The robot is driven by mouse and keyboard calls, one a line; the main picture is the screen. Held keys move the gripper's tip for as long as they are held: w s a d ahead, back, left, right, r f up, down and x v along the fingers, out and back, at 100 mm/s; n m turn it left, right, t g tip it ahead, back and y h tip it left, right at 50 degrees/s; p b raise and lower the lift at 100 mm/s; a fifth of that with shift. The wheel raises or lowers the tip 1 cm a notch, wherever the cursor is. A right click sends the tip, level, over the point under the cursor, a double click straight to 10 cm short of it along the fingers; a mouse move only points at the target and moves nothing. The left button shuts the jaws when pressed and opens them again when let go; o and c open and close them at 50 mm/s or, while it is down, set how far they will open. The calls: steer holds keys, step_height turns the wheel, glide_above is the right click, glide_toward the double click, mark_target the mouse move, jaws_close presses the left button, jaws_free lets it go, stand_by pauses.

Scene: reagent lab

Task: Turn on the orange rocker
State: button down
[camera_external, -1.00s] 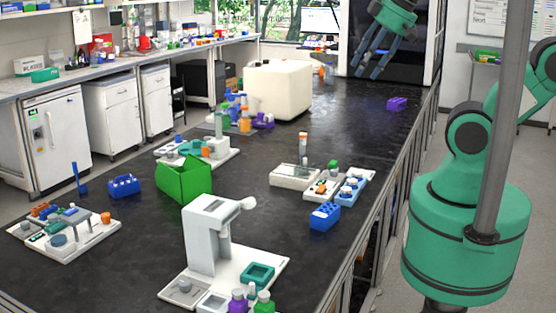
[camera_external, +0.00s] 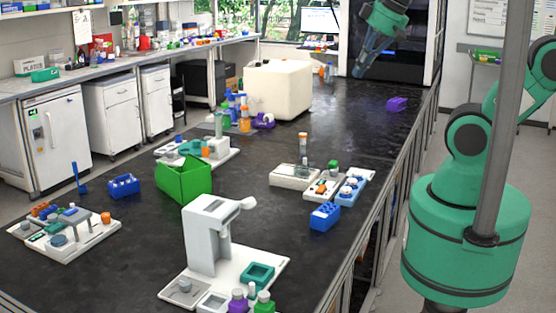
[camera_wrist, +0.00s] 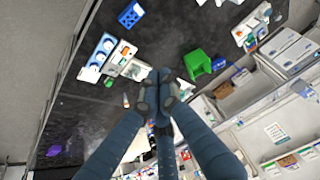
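My gripper (camera_external: 359,72) is high above the far right part of the black bench in the external view. Its blue fingers are drawn together, and their tips meet in the wrist view (camera_wrist: 158,92) with nothing visible between them. A small orange patch (camera_external: 320,187) shows on a white tray (camera_external: 312,194) in the middle right of the bench, well apart from my gripper. I cannot tell whether this patch is the orange rocker or what position a rocker is in. The tray also shows in the wrist view (camera_wrist: 118,58), beyond the fingertips.
A green open box (camera_external: 184,184) and a tall white device (camera_external: 208,232) stand on the bench. A blue rack (camera_external: 325,216) is near the right edge. A large white block (camera_external: 279,89) stands farther back, and a purple rack (camera_external: 397,104) lies below my gripper.

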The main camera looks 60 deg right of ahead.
steer(key=w+d+f+m+g+h+b, duration=0.1)
steer(key=w+d+f+m+g+b, duration=0.25)
steer(key=w+d+f+m, duration=0.8)
steer(key=m+g+b, duration=0.2)
steer(key=m+b, duration=0.1)
steer(key=m, duration=0.2)
glide_above(325, 187)
steer(key=a, duration=0.3)
step_height(325, 187, down, 20)
steer(key=shift+d+h, duration=0.25)
steer(key=shift+h, duration=0.05)
steer(key=shift+f, duration=0.15)
steer(key=f+b, duration=0.1)
steer(key=f, duration=0.3)
steer(key=d+f+b, duration=0.1)
steer(key=f, duration=0.4)
steer(key=d+f+b, duration=0.1)
steer(key=f, duration=0.3)
steer(key=shift+d+f, duration=0.1)
steer(key=shift+f, duration=0.2)
steer(key=shift+f, duration=0.1)
